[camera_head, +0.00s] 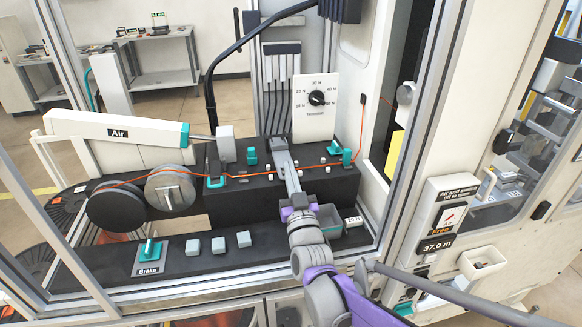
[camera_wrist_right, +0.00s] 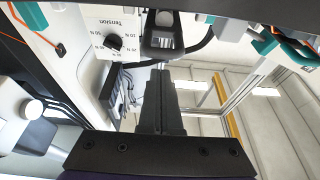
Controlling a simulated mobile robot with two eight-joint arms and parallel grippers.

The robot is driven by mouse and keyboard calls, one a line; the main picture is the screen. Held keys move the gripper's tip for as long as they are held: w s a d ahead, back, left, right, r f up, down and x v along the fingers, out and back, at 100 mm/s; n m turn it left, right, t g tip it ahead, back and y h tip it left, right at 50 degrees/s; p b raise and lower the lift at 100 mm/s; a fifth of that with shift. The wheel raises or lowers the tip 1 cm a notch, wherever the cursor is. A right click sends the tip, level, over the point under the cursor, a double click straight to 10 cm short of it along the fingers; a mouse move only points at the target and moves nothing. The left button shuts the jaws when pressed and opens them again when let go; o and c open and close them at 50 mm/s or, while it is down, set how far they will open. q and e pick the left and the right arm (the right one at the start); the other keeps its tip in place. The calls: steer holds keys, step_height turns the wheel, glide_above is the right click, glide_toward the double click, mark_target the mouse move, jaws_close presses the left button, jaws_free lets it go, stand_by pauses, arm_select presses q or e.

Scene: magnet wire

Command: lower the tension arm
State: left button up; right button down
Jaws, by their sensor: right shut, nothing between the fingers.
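My right gripper (camera_head: 281,150) reaches up from the front over the black wire bench. Its fingers are shut and empty. In the right wrist view the shut fingers (camera_wrist_right: 160,75) point at a grey part with an opening (camera_wrist_right: 160,38), just beyond the tips; I cannot tell whether they touch it, nor whether it is the tension arm. The white Tension panel (camera_head: 303,118) with its black dial (camera_head: 317,98) stands behind the bench, right of the fingertips. It shows upside down in the wrist view (camera_wrist_right: 95,30). My left gripper is not in view.
An orange wire (camera_head: 130,182) runs past the grey wheel (camera_head: 170,188) and along the bench. A teal clip (camera_head: 251,156) stands left of my gripper, another (camera_head: 347,157) to its right. The Brake lever (camera_head: 150,248) and frame posts stand in front.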

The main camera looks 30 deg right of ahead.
steer(key=f, duration=0.1)
steer(key=f+b, duration=0.1)
steer(key=shift+s+a+f, duration=0.1)
steer(key=shift+s+f, duration=0.2)
stand_by(0.3)
